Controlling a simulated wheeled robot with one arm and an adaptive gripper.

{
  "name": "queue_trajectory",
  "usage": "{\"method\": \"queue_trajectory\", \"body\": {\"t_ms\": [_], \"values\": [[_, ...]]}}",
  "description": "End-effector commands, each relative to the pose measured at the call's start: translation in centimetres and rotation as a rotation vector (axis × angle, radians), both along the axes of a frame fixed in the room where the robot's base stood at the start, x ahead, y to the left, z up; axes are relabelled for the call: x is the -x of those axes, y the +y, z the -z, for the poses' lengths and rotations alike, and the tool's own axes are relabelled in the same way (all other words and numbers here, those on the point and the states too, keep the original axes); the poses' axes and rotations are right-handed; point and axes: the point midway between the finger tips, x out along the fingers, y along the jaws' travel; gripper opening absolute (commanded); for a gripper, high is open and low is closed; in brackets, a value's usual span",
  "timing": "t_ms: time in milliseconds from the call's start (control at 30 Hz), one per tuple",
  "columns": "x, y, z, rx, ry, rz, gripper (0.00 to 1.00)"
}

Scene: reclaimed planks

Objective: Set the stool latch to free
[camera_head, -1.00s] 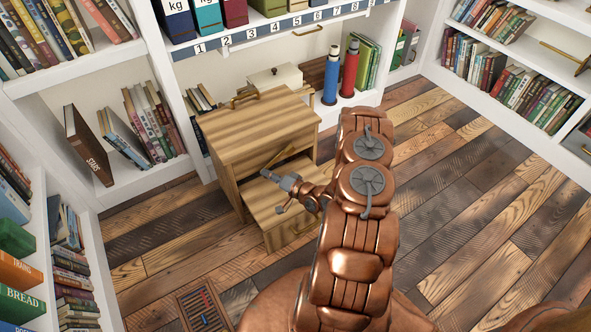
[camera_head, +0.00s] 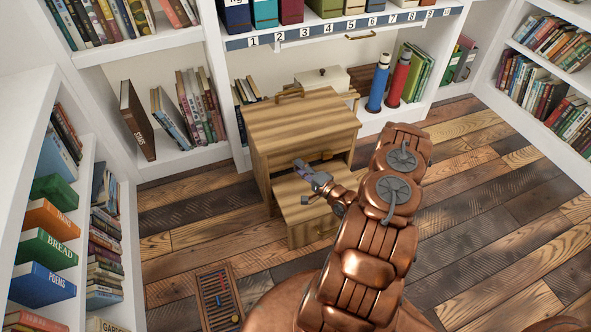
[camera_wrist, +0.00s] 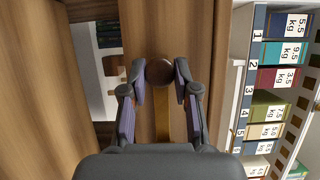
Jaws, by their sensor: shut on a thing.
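A wooden step stool (camera_head: 300,122) stands on the plank floor with its lower step (camera_head: 306,208) toward me. Its latch is a brass bar (camera_wrist: 162,128) with a round brown knob (camera_wrist: 159,71) in the wrist view. In the head view only a short stretch of the brass bar (camera_head: 328,155) shows below the stool's top. My gripper (camera_wrist: 160,76) is shut on the knob, with one finger on each side. In the head view my gripper (camera_head: 300,169) is just above the lower step. I cannot make out the latch's marks.
White bookshelves surround the stool at the back and left. Blue (camera_head: 378,86) and red (camera_head: 400,79) bottles stand on the shelf behind it. The floor to the right is open.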

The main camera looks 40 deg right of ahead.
Motion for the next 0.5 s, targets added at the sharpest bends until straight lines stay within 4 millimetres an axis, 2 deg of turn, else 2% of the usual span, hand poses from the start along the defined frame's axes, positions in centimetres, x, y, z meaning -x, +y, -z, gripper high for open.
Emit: {"method": "queue_trajectory", "body": {"t_ms": [300, 333, 500], "values": [[-0.02, -0.1, -0.16, -0.001, -0.004, 0.001, 0.0], [-0.02, -0.11, -0.17, -0.001, -0.004, 0.001, 0.31], [-0.01, -0.1, -0.14, 0.0, -0.003, 0.001, 0.48]]}}
